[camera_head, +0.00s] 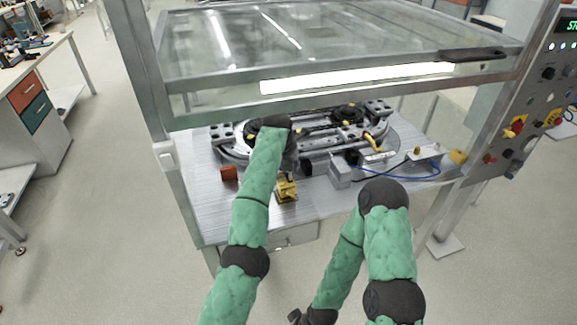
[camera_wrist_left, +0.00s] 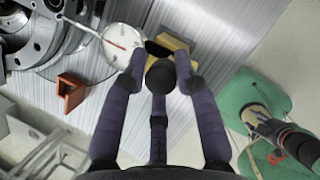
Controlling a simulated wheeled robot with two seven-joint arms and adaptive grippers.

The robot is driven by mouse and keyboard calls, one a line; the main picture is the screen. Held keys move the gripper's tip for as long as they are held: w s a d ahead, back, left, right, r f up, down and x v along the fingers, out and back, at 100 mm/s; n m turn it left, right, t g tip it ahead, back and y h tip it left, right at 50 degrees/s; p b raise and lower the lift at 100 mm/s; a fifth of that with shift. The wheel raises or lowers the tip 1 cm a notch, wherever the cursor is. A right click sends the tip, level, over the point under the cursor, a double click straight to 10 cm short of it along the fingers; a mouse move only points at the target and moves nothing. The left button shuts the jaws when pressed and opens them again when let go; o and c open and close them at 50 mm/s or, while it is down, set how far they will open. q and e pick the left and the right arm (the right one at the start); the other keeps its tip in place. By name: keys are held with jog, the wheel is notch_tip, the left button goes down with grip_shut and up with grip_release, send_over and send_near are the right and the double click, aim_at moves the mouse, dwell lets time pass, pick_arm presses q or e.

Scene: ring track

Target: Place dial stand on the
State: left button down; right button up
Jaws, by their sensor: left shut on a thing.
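The dial stand shows in the left wrist view as a white round dial face (camera_wrist_left: 121,40) with a yellow base block (camera_wrist_left: 180,50) beside it. In the head view its yellow block (camera_head: 287,191) is near the front edge of the bench. My left gripper (camera_wrist_left: 160,54) is shut on the dial stand, with a finger on each side. In the head view my left gripper (camera_head: 287,176) points down, partly hidden by its own arm. Whether the stand touches the bench is unclear. My right gripper (camera_head: 303,317) is low at the bottom edge, away from the bench, its fingers unclear.
The metal bench top (camera_head: 205,190) carries a ring track (camera_head: 225,145) behind the stand. An orange-brown block (camera_head: 229,174) lies left and a grey block (camera_head: 340,172) right. A blue cable (camera_head: 405,177) runs right. A glazed hood (camera_head: 330,50) hangs above; a control panel (camera_head: 530,100) stands right.

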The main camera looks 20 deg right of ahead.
pick_arm(q)
jog(key=shift+f+b, duration=0.15)
jog(key=shift+b, duration=0.25)
jog(key=c, duration=0.9)
grip_release()
jog(key=shift+f, duration=0.2)
jog(key=shift+c, duration=0.2)
jog(key=shift+r, duration=0.1)
